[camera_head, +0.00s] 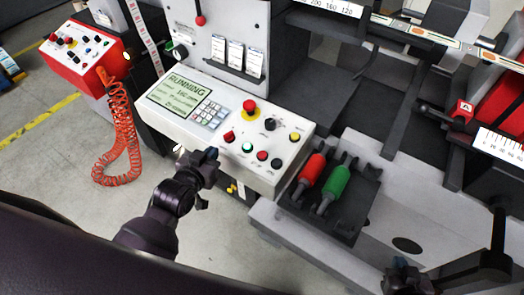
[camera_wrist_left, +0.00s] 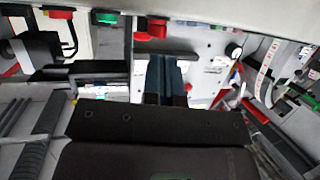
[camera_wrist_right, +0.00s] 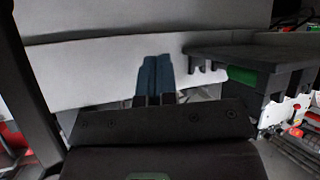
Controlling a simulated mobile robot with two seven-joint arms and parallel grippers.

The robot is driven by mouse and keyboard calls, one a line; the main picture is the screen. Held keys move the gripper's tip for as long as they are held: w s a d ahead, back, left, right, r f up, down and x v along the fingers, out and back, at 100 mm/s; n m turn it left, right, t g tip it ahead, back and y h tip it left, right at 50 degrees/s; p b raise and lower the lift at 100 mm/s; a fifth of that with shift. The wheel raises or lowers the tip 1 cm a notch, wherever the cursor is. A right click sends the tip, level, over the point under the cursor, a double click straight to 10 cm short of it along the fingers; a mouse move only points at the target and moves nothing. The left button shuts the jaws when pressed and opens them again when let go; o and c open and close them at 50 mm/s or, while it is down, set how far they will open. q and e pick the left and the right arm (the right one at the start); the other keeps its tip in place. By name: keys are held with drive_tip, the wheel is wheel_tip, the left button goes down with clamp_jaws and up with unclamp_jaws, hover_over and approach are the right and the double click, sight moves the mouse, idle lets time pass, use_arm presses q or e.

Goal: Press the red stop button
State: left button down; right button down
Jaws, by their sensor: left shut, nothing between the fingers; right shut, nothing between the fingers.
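The white control panel (camera_head: 180,75) has a screen reading RUNNING and a keypad. It carries a large red mushroom button on a yellow base (camera_head: 249,107), a flat red button (camera_head: 229,137), a green button (camera_head: 247,147) and another red button (camera_head: 262,155). Their small labels are not readable. My left gripper (camera_head: 211,155) is shut and empty, by the panel's front edge, left of the lower buttons. Its closed fingers show in the left wrist view (camera_wrist_left: 166,78). My right gripper (camera_head: 402,280) is low at the right, away from the panel; its fingers are shut and empty (camera_wrist_right: 155,78).
A black tray (camera_head: 350,215) with a red roller-handled tool (camera_head: 312,168) and a green one (camera_head: 336,181) sits right of the panel. A red box (camera_head: 90,60) with a coiled red hose (camera_head: 118,130) stands at the left. Grey floor is open at the lower left.

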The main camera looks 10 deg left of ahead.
use_arm(q)
drive_tip(key=w+d+r+n+h+p, duration=0.1)
drive_tip(key=w+d+r+n+h, duration=0.25)
drive_tip(key=w+d+r, duration=0.4)
wheel_tip(320, 180, up, 3)
drive_tip(key=n+g+h, duration=0.2)
drive_tip(key=n+g, duration=0.4)
drive_tip(key=n, duration=0.8)
hover_over(261, 157)
drive_tip(key=s, duration=0.1)
drive_tip(key=shift+s+a+f+n, duration=0.2)
drive_tip(key=shift+n, duration=0.75)
drive_tip(key=shift+f, duration=0.15)
drive_tip(key=shift+w+d+f, duration=0.1)
drive_tip(key=shift+w+f, duration=0.1)
drive_tip(key=shift+f, duration=1.2)
drive_tip(key=shift+w+d+f, duration=0.1)
drive_tip(key=shift+w+f, duration=0.1)
drive_tip(key=shift+f, duration=1.2)
drive_tip(key=shift+w+d+f, duration=0.1)
drive_tip(key=shift+w+f, duration=0.1)
drive_tip(key=shift+f, duration=1.2)
drive_tip(key=shift+f, duration=0.2)
drive_tip(key=shift+f, duration=0.25)
